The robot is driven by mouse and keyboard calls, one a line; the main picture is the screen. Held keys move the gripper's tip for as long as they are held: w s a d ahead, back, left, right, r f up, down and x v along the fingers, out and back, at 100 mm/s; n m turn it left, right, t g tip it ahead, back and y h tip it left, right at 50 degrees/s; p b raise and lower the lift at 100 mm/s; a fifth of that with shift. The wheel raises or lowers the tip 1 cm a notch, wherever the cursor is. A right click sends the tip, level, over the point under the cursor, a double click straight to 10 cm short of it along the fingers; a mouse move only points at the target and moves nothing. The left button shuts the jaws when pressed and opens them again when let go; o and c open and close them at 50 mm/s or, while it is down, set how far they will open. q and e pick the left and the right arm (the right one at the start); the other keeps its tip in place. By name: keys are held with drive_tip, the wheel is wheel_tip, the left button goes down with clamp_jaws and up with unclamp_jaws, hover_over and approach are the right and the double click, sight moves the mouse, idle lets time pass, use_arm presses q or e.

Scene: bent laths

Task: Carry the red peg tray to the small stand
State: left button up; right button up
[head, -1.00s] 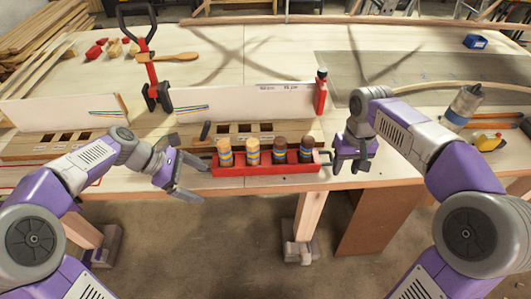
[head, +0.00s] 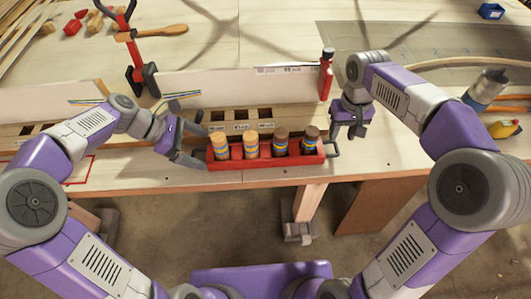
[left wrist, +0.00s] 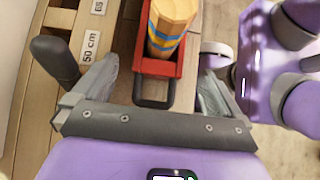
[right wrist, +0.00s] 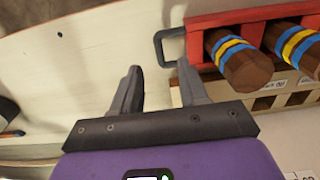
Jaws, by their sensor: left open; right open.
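The red peg tray (head: 265,161) lies near the front edge of the workbench, with two light and two dark pegs, banded blue and yellow, standing in it. It has a dark handle at each end. My left gripper (head: 200,147) is open at the tray's left end. In the left wrist view the left handle (left wrist: 152,104) lies between its spread fingers, apparently untouched. My right gripper (head: 349,130) is open and empty beyond the right end. In the right wrist view the right handle (right wrist: 160,47) lies ahead of its fingertips, off to the right. I cannot pick out the small stand.
A wooden rack (head: 195,133) with square slots runs behind the tray, with a white upright board (head: 240,88) behind it. A yellow tape measure (head: 503,129) lies at right.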

sight(237, 161)
use_arm(q)
drive_tip(key=x, duration=0.6)
drive_tip(key=shift+d, duration=0.1)
use_arm(e)
wheel_tip(237, 161, down, 6)
use_arm(q)
drive_tip(key=c, duration=0.9)
use_arm(e)
clamp_jaws()
use_arm(q)
drive_tip(key=c, duration=0.4)
